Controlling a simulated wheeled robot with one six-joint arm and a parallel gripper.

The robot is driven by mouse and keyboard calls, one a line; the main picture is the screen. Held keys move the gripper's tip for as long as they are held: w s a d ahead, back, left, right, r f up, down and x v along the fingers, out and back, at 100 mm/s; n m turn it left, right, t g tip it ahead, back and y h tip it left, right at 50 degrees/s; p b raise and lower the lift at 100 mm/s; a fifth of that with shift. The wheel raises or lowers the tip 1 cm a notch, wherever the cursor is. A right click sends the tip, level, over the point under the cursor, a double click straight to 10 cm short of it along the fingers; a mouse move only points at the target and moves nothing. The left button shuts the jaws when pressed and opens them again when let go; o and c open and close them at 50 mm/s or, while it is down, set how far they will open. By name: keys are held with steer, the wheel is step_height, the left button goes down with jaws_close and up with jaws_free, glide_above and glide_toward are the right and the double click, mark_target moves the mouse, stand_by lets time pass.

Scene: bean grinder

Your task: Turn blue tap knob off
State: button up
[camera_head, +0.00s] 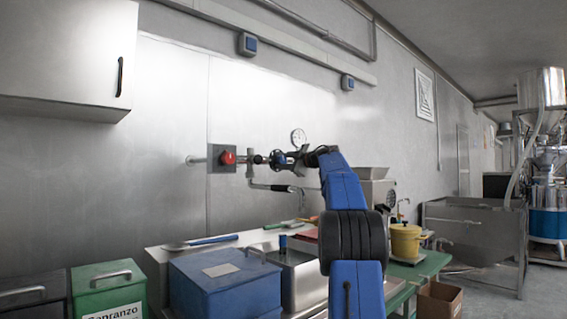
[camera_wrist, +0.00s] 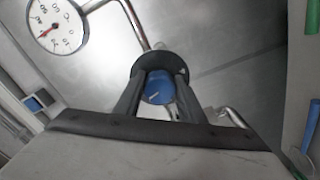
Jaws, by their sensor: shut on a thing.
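The blue tap knob (camera_wrist: 158,88) shows in the middle of the wrist view, between the two dark fingers of my gripper (camera_wrist: 160,75). The fingers are shut on it, with their curved dark ends around it. A white mark shows on the knob's face. In the head view my gripper (camera_head: 275,159) reaches left to the wall pipework, right of the red knob (camera_head: 228,158). There the fingers and the blue knob are small and dark, so their exact contact is hard to make out.
A round gauge (camera_head: 298,138) stands just above my gripper and also shows in the wrist view (camera_wrist: 57,24). A pipe spout with a dark handle (camera_head: 280,188) hangs below. Under it are a sink (camera_head: 303,285), a blue box (camera_head: 222,284) and a green box (camera_head: 107,287).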

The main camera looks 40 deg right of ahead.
steer(key=shift+f+m, duration=0.1)
steer(key=shift+m, duration=1.1)
steer(key=o, duration=1)
steer(key=shift+o, duration=0.2)
steer(key=shift+s, duration=0.1)
steer(key=shift+s, duration=0.25)
steer(key=s, duration=1.6)
steer(key=shift+s+d, duration=0.35)
